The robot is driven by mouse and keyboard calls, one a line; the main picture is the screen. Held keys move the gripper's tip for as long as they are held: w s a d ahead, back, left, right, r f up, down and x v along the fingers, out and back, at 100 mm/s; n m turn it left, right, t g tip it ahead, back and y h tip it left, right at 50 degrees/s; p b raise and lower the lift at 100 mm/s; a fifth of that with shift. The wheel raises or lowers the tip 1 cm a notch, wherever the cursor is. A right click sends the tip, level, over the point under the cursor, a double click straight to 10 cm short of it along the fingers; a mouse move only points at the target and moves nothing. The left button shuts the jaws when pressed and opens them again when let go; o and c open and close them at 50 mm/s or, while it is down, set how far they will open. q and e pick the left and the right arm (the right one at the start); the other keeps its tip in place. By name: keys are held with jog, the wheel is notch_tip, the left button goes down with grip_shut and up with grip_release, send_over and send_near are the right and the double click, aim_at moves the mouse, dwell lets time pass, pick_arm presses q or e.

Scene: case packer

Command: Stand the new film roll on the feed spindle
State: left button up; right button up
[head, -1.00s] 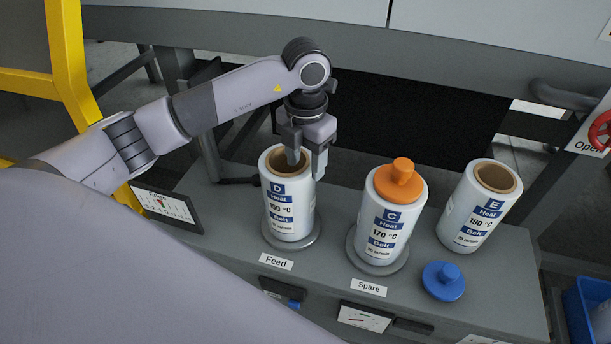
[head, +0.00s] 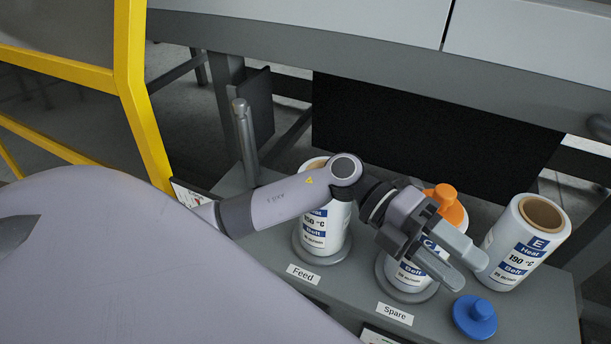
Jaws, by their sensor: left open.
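A white film roll (head: 316,236) with a blue "Heat / Belt" label stands upright on the round grey base (head: 322,261) marked "Feed". My forearm hides part of it. Roll C (head: 408,274) stands on the "Spare" base (head: 408,297) with an orange cap (head: 448,200) on top. Roll E (head: 521,247) stands upright at the right, its brown core open. My left gripper (head: 466,273) is open and empty, in front of roll C, its fingers pointing down to the right. I cannot tell whether it touches roll C. My right gripper is not in view.
A blue knobbed cap (head: 475,317) lies on the grey bench at the front right. A yellow frame (head: 140,90) stands at the far left, and a grey machine beam (head: 400,65) crosses behind.

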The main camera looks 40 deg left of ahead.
pick_arm(q)
jog(key=w+a+f+n+t+y, duration=0.2)
jog(key=a+f+n+t+y, duration=0.3)
jog(key=n+t, duration=0.7)
jog(key=w+a+f+n+t+y, duration=0.25)
jog(key=a+f+n+t, duration=0.35)
jog(key=n, duration=0.9)
jog(key=s+a+f+n+g+y, duration=0.2)
jog(key=s+a+f+n+y, duration=0.1)
jog(key=s+f, duration=0.3)
jog(key=s+a+f+n+g+y, duration=0.3)
jog(key=s+f+n+y, duration=0.1)
jog(key=s+f, duration=0.3)
notch_tip(320, 180, down, 3)
jog(key=shift+s+a+r+n+g, duration=0.1)
jog(key=shift+s+a+n+g, duration=0.1)
jog(key=shift+a+n+g, duration=0.15)
